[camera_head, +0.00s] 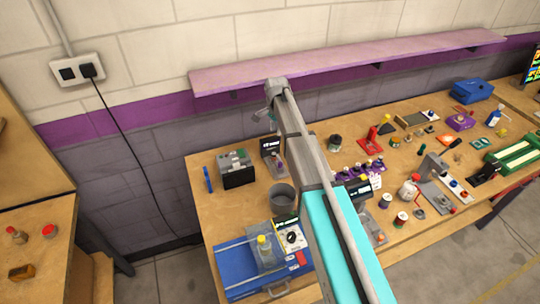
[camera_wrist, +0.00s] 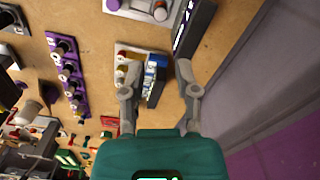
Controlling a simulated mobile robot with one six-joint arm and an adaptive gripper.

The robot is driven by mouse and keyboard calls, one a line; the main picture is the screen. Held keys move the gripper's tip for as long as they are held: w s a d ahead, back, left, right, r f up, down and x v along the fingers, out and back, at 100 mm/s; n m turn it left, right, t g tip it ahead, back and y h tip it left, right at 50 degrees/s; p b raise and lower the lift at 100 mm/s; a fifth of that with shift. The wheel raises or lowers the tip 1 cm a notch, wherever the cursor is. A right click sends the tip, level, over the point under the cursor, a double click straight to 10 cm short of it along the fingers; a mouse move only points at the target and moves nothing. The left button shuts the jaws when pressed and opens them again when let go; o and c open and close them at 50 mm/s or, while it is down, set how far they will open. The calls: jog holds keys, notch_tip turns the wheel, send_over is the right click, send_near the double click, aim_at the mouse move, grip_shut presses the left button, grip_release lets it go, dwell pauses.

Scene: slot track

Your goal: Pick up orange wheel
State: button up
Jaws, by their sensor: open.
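I cannot make out an orange wheel for certain in either view. A small orange item (camera_head: 446,139) lies on the right part of the workbench in the head view, too small to tell its shape. My gripper (camera_wrist: 155,82) shows in the wrist view with its two fingers spread apart. A blue and grey block (camera_wrist: 155,72) appears between the fingers, and I cannot tell how far below them it is. In the head view my arm reaches over the left part of the bench, and my fingers are not clear there.
The wooden workbench (camera_head: 233,203) is crowded with parts. A purple shelf (camera_head: 340,62) runs along the wall behind my arm. A grey cup (camera_head: 282,196), a dark box (camera_head: 237,170) and a blue tray (camera_head: 235,270) stand at the left. A blue box (camera_head: 472,91) sits at the back right.

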aim_at(274, 153)
jog(key=shift+a, duration=0.2)
jog(key=shift+a+f, duration=0.1)
jog(key=shift+f, duration=0.05)
notch_tip(274, 153, down, 8)
jog(key=b, duration=0.8)
jog(key=shift+s+f+b, duration=0.1)
jog(key=shift+f+b, duration=0.05)
jog(key=shift+b, duration=0.2)
dwell(0.5)
jog(key=shift+f+b, duration=2.6)
grip_shut()
